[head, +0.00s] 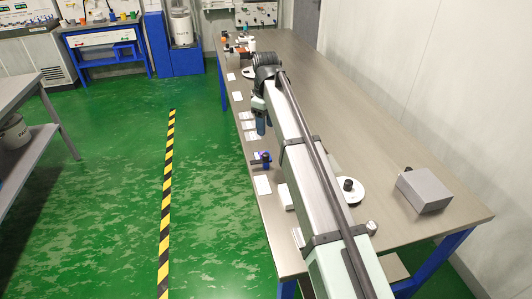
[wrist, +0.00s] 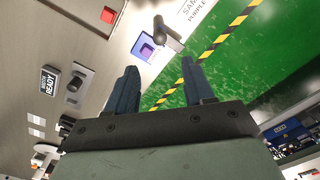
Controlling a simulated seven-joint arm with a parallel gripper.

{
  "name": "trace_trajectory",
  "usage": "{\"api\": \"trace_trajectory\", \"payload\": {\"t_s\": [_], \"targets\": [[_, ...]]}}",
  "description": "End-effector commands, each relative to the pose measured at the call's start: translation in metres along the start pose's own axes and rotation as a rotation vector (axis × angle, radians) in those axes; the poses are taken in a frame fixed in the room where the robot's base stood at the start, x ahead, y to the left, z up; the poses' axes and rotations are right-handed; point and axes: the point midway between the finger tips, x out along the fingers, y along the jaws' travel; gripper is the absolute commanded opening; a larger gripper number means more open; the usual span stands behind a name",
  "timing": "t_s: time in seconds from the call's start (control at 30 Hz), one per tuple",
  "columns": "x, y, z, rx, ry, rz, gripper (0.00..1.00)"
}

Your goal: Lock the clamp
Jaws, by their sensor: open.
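My gripper (head: 260,122) points down over the table's left edge. In the wrist view its two dark blue fingers (wrist: 158,66) are apart with nothing between them. A small purple-blue fixture (head: 262,155) sits at the same edge, nearer the camera than my gripper. In the wrist view this fixture (wrist: 147,50) shows a blue square around a pinkish centre, with a dark cylindrical handle (wrist: 162,30) beside it, beyond the fingertips and apart from them. It may be the clamp; no part is clearly marked as one, and its locked state cannot be told.
A white sample label (wrist: 193,10), partly cut off, lies beside the fixture. A "READY" sign (wrist: 49,79) and a grey block with a black knob (wrist: 73,85) stand on the table (head: 440,150). A white disc with a black knob (head: 349,190) and a grey box (head: 424,190) are right of my arm.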

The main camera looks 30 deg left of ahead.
Motion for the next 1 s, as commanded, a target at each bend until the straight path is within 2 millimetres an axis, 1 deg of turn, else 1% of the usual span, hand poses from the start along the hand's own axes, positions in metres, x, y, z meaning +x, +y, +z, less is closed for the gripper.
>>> {"api": "trace_trajectory", "payload": {"t_s": [0.03,0.4,0.6,0.8,1.0], "targets": [[0.008,-0.001,0.001,0.001,-0.001,-0.001,0.52],[0.073,-0.001,0.001,0.002,-0.001,-0.001,0.52],[0.102,0.0,0.001,0.002,0.0,-0.001,0.52],[0.119,0.0,0.001,0.002,0.001,0.0,0.52],[0.124,0.0,0.001,0.002,0.001,0.0,0.52]]}}
